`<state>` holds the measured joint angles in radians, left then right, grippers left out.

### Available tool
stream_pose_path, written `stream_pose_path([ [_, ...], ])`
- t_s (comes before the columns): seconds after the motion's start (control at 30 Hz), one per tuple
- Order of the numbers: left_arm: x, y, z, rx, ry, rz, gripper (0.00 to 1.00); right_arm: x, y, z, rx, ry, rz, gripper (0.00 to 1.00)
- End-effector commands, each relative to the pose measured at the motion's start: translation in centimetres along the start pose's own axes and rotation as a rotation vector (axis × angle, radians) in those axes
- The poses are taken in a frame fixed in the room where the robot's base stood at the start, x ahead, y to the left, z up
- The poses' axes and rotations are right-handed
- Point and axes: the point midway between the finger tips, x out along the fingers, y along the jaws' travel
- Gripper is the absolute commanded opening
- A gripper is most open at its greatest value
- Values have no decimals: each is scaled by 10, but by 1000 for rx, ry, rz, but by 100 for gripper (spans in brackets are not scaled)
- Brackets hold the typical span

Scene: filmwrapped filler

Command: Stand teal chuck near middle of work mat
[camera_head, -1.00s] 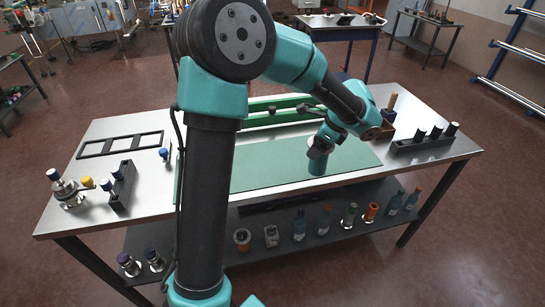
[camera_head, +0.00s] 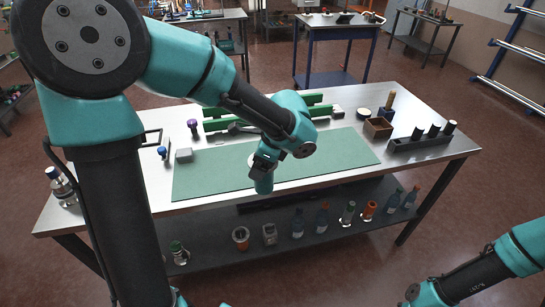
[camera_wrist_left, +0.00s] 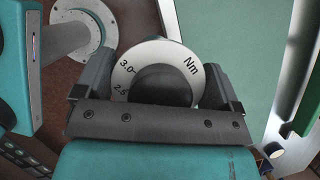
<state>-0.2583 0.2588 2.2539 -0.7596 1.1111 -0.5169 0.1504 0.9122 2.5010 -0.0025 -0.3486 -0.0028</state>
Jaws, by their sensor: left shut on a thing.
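My left gripper (camera_head: 262,163) is shut on the teal chuck (camera_head: 264,183). The chuck hangs upright below the fingers, in front of the work mat (camera_head: 210,175) near its front edge in the head view; I cannot tell its height above the mat. In the left wrist view the chuck's top is a white dial ring (camera_wrist_left: 125,72) marked Nm, with a dark centre, between the two fingers. The green mat (camera_wrist_left: 225,40) shows to its right there. My right gripper (camera_head: 412,291) is at the lower right, off the table; its fingers are too small to read.
A green-railed rack (camera_head: 215,125) stands behind the mat. A grey block (camera_head: 184,155) and a blue-capped piece (camera_head: 162,153) lie left of it. A wooden box (camera_head: 378,128) and a black holder with cylinders (camera_head: 420,142) stand at right. Much of the mat is bare.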

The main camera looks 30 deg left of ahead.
Motion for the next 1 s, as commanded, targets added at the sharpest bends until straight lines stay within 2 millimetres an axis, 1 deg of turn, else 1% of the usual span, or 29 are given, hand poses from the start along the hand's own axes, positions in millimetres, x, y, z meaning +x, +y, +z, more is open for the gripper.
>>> stream_pose_path([
  [0.17,2,-12,3,-4,1,0,38,0,0,0,0,0,0,43],
  [0.27,5,-26,7,-4,0,0,38,0,0,0,0,0,0,43],
  [0.8,26,-124,31,-4,0,-1,38,0,0,0,0,0,0,43],
  [0.9,29,-139,34,-2,0,-1,38,0,0,0,0,0,0,43],
  [1.0,31,-149,37,-2,-1,-1,38,0,0,0,0,0,0,43],
])
